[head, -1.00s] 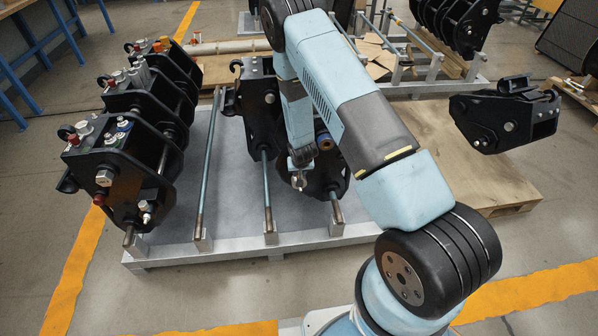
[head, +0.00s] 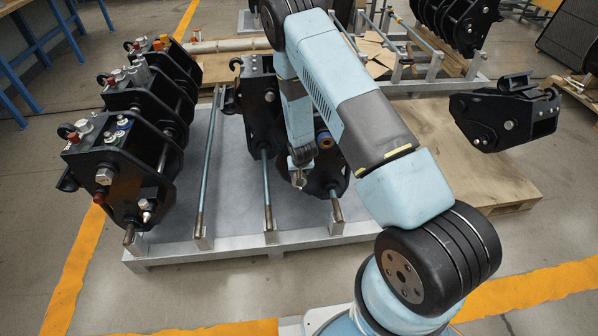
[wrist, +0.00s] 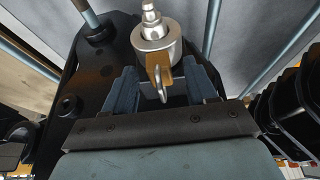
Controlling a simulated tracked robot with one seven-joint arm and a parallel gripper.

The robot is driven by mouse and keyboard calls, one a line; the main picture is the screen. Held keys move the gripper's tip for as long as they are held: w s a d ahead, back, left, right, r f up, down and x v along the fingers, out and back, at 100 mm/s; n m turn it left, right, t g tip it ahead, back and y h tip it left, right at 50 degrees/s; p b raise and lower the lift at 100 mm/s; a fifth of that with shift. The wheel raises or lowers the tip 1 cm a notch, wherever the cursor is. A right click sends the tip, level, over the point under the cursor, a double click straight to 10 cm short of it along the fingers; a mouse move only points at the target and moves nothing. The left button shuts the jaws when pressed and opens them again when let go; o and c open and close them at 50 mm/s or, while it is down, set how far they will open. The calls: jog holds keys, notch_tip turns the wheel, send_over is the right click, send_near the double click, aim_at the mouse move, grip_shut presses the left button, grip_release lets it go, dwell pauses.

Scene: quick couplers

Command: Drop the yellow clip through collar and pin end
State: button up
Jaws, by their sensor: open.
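In the wrist view a silver collar (wrist: 145,51) sits around a stepped metal pin end (wrist: 151,18). The yellow clip (wrist: 153,68), an orange-yellow tab with a metal ring, is at the collar's near side and touches or overlaps it. I cannot tell how deep it goes through the collar and pin. My gripper (wrist: 160,80) is open, with one finger on each side of the clip and a gap visible at the right. In the head view my gripper (head: 300,170) is low beside a black coupler (head: 326,178); the clip is too small to make out there.
Open floor lies in front of the rack.

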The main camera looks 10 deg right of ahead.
jog(key=v, duration=1.3)
jog(key=shift+r, duration=0.3)
jog(key=s+d+r, duration=0.2)
jog(key=r, duration=0.9)
jog(key=s+d+r, duration=0.2)
jog(key=r, duration=0.8)
jog(key=s+d+r, duration=0.2)
jog(key=s+r, duration=0.1)
jog(key=r, duration=0.8)
jog(key=s+d+r, duration=0.2)
jog(key=s+r, duration=0.6)
jog(key=s, duration=0.4)
jog(key=s+d+r+t, duration=0.1)
jog(key=s+d+r, duration=0.2)
jog(key=s+r, duration=0.5)
jog(key=shift+s+r, duration=0.3)
jog(key=shift+s, duration=1.75)
jog(key=shift+d, duration=0.1)
jog(key=shift+c, duration=0.3)
